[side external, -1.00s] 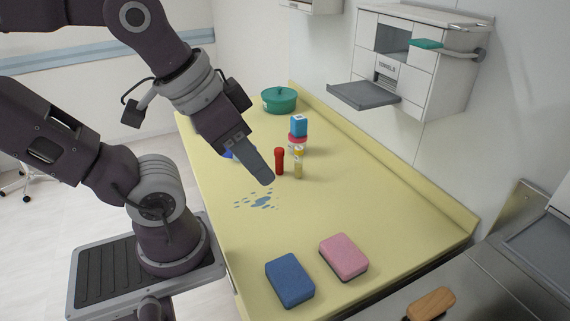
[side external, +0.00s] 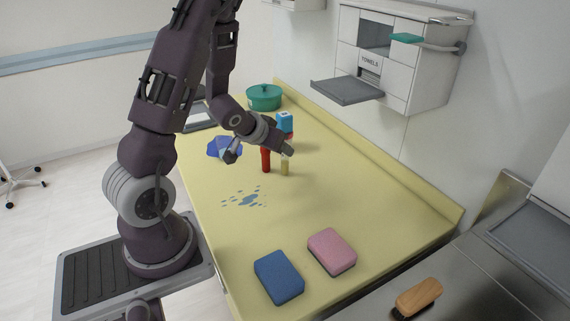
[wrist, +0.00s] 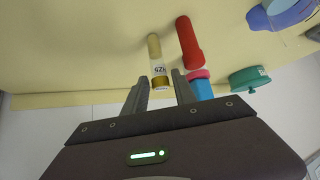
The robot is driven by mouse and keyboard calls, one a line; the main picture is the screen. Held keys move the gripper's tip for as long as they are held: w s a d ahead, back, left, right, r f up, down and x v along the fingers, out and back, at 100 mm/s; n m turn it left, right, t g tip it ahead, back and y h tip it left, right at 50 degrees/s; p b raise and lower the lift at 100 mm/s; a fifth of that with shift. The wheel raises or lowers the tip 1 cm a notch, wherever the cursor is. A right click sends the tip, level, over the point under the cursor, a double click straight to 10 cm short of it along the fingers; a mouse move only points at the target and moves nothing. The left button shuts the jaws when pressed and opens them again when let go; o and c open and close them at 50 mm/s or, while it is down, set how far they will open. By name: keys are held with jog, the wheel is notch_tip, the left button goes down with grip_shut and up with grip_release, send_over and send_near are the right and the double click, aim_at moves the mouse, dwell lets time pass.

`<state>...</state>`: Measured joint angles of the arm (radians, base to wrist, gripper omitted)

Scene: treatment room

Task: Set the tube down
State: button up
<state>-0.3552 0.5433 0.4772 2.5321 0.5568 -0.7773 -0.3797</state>
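A pale yellow tube (side external: 285,166) with a darker yellow cap stands upright on the yellow counter (side external: 330,200). In the wrist view the tube (wrist: 154,48) shows a white label with dark lettering beside its cap. My gripper (side external: 287,150) is at the tube's upper end in the side view. In the wrist view my gripper (wrist: 160,76) has its fingers apart on either side of the cap, with gaps visible. A red tube (side external: 266,160) stands upright close to the left; it also shows in the wrist view (wrist: 189,45).
A blue box (side external: 285,121) stands just behind, with a green pot (side external: 264,97) farther back. A blue cloth (side external: 222,148) lies left. Blue splotches (side external: 248,197) mark the counter in front. A blue sponge (side external: 279,277) and pink sponge (side external: 332,250) lie nearer.

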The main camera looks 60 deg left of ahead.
jog(key=x, duration=0.6)
jog(key=shift+w, duration=0.1)
grip_shut()
notch_tip(320, 180, up, 9)
jog(key=a+r+n+g+y, duration=0.15)
jog(key=a+n, duration=0.25)
jog(key=a, duration=0.6)
jog(key=s+a+n+g+y, duration=0.3)
jog(key=a+n+g, duration=0.15)
jog(key=a, duration=1.05)
jog(key=shift+n+t, duration=0.25)
jog(key=shift+t, duration=0.15)
notch_tip(320, 180, down, 10)
jog(key=shift+s+f, duration=0.15)
